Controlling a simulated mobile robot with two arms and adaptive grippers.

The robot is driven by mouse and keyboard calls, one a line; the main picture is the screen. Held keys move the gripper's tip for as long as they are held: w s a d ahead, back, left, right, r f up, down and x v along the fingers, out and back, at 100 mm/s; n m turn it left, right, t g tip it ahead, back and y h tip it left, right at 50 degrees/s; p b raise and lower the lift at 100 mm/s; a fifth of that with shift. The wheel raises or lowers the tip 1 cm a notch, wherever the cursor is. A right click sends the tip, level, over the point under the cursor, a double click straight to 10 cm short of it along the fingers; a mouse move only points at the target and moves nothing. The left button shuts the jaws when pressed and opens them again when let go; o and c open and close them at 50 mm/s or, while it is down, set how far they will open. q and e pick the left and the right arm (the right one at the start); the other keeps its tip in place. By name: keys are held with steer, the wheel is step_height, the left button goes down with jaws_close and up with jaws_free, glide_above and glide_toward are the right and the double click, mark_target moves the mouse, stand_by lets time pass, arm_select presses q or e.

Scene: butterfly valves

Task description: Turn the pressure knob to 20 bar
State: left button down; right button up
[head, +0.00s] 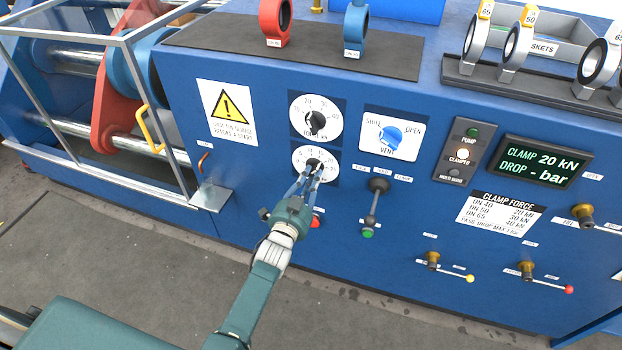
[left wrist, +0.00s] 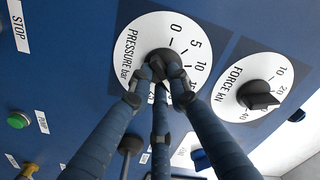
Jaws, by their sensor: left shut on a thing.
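The pressure knob (head: 313,163) is a dark knob on a white dial (head: 299,153) on the blue front panel, below the force dial. My left gripper (head: 314,172) reaches up from below and is shut on this knob. In the left wrist view, the fingers (left wrist: 160,75) close around the dark knob (left wrist: 157,55) at the middle of the dial labelled "PRESSURE bar" (left wrist: 135,45). The marks 0, 5 and 10 show clearly there. The fingers cover the lower marks, and I cannot read where the knob points. My right gripper is in neither view.
The force dial (head: 332,105) sits just above, and a blue vent knob (head: 388,137) is to the right. A display (head: 542,161) reads "CLAMP 20 kN" and "DROP - bar". A lever (head: 374,205) and a red button (head: 315,222) are close to my left gripper.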

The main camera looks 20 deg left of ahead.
arm_select(q)
steer(key=shift+f+m, duration=0.2)
steer(key=shift+m, duration=0.9)
steer(key=c, duration=1.6)
jaws_free()
steer(key=shift+r, duration=0.1)
steer(key=shift+c, duration=0.2)
steer(key=s, duration=1.2)
steer(key=shift+a, duration=0.2)
